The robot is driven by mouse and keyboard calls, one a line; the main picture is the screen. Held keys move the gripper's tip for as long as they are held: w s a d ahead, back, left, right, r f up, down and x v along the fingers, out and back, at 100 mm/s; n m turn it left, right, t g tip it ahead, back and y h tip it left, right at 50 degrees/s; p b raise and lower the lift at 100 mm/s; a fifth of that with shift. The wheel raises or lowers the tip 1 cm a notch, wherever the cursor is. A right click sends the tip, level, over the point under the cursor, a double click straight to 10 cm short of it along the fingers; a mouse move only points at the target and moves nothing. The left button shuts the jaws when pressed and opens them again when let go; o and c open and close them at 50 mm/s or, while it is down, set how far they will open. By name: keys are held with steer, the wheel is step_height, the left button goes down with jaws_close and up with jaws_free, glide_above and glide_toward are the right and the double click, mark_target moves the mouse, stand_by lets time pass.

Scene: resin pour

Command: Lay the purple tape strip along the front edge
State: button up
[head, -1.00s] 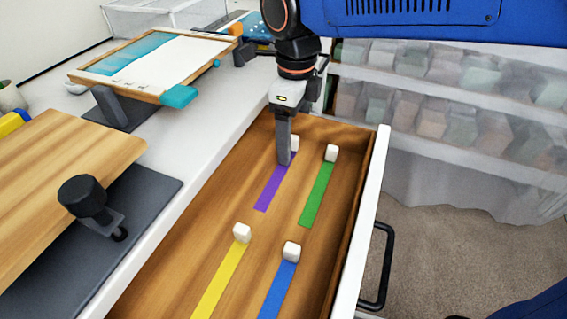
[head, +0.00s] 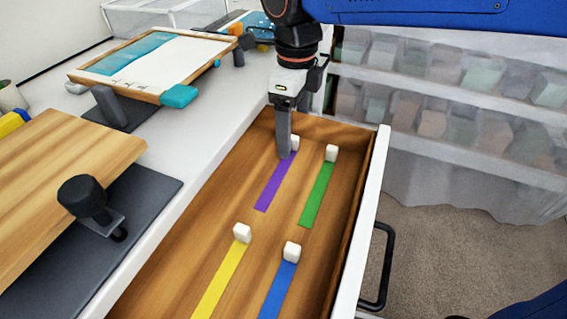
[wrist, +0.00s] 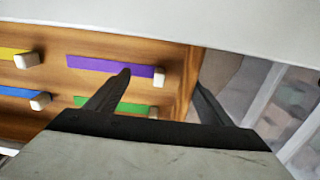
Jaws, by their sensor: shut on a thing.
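The purple tape strip (head: 274,184) lies flat in the open wooden drawer, with a white block (head: 295,143) at its far end. In the wrist view the purple strip (wrist: 98,63) runs level to its white block (wrist: 159,77). My gripper (head: 288,150) is down in the drawer at that block. In the wrist view its fingers (wrist: 163,80) stand on either side of the block, shut on this end of the strip. One finger covers part of the block and strip in the head view.
Green (head: 318,194), yellow (head: 220,280) and blue (head: 278,288) strips with white blocks lie in the same drawer. The drawer's white front (head: 368,190) is at the right. On the bench are a wooden board (head: 60,185), a black-knobbed clamp (head: 85,198) and a teal-and-white framed panel (head: 160,62).

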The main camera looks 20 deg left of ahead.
steer(key=shift+s+r, duration=0.1)
steer(key=shift+r, duration=1.5)
steer(key=o, duration=1)
step_height(320, 180, up, 17)
steer(key=shift+r, duration=0.2)
steer(key=w+d+f+n+t+y, duration=0.15)
steer(key=d+f+n, duration=0.35)
steer(key=d, duration=0.7)
steer(key=w+d+f+n+t, duration=0.15)
steer(key=d+f+n, duration=0.35)
steer(key=d, duration=0.8)
steer(key=s+d+f+n, duration=0.3)
steer(key=d+f, duration=0.2)
steer(key=f, duration=0.1)
steer(key=s+d+f+n+t+h, duration=0.1)
steer(key=s+d+f+n, duration=0.2)
steer(key=d+f, duration=0.3)
steer(key=s+d+f+n, duration=0.3)
steer(key=d+f, duration=0.2)
steer(key=f, duration=0.1)
steer(key=shift+s+d+f+t+h, duration=0.25)
steer(key=shift+s+d+f+t, duration=0.05)
steer(key=shift+s+f+t, duration=0.1)
